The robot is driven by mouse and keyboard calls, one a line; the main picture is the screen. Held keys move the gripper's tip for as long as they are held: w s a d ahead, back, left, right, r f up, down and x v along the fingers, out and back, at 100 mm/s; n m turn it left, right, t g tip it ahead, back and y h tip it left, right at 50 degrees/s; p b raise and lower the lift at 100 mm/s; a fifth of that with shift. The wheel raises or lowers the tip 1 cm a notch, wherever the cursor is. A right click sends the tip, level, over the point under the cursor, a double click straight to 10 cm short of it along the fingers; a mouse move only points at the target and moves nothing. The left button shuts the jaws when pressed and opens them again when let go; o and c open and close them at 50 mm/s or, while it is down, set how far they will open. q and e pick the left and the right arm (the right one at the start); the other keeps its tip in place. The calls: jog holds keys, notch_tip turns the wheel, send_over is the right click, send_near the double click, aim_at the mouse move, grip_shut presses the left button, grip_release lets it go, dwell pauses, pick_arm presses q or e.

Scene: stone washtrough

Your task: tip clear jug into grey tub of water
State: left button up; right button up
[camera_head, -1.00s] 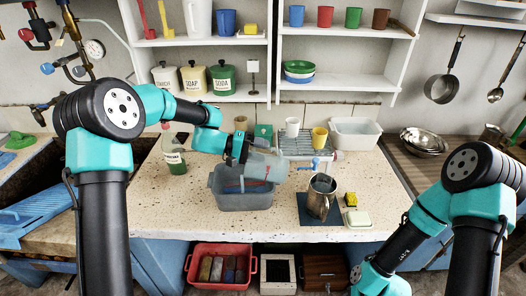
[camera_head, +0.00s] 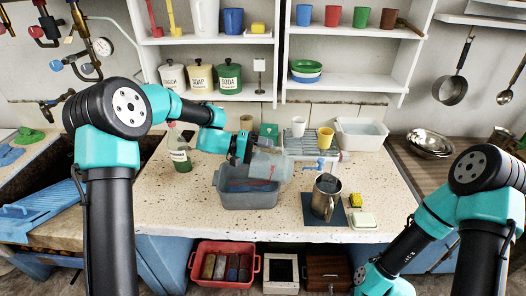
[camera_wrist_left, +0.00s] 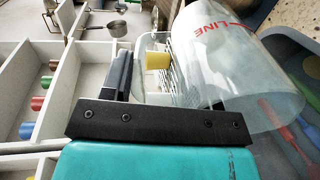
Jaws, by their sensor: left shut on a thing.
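The clear jug (camera_head: 268,166) is held above the grey tub (camera_head: 248,201) by my left gripper (camera_head: 247,150), which is shut on it. The jug is tilted toward the tub; red lettering shows on its wall in the left wrist view (camera_wrist_left: 236,60). Water shows in the grey tub, with red and blue things in it. The tub's rim also shows at the right of the left wrist view (camera_wrist_left: 298,45). I cannot tell whether liquid is leaving the jug. My right gripper is out of view; only its arm shows at the lower right.
A metal pitcher (camera_head: 325,198) stands on a dark mat right of the tub, beside a yellow sponge (camera_head: 356,200) and a pale soap block (camera_head: 363,220). A wire rack and a white basin (camera_head: 361,135) are behind.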

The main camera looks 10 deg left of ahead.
aim_at(275, 148)
pick_arm(q)
jog(key=shift+w+d+r+g+y, duration=0.1)
jog(key=shift+d+r+y, duration=0.1)
jog(key=shift+d+y, duration=0.35)
jog(key=shift+w+d+r+g+y, duration=0.1)
jog(key=shift+d+r+y, duration=0.15)
jog(key=shift+d+y, duration=0.35)
jog(key=shift+w+d+r+g+y, duration=0.1)
jog(key=shift+d+r+y, duration=0.1)
jog(key=shift+d+y, duration=0.35)
jog(key=shift+s, duration=0.1)
jog(key=shift+d+r+y, duration=0.25)
jog(key=shift+d+y, duration=0.85)
jog(key=shift+y, duration=0.1)
jog(key=shift+w+d+y, duration=0.25)
jog(key=shift+d+y, duration=0.25)
jog(key=shift+y, duration=0.3)
jog(key=shift+d, duration=0.1)
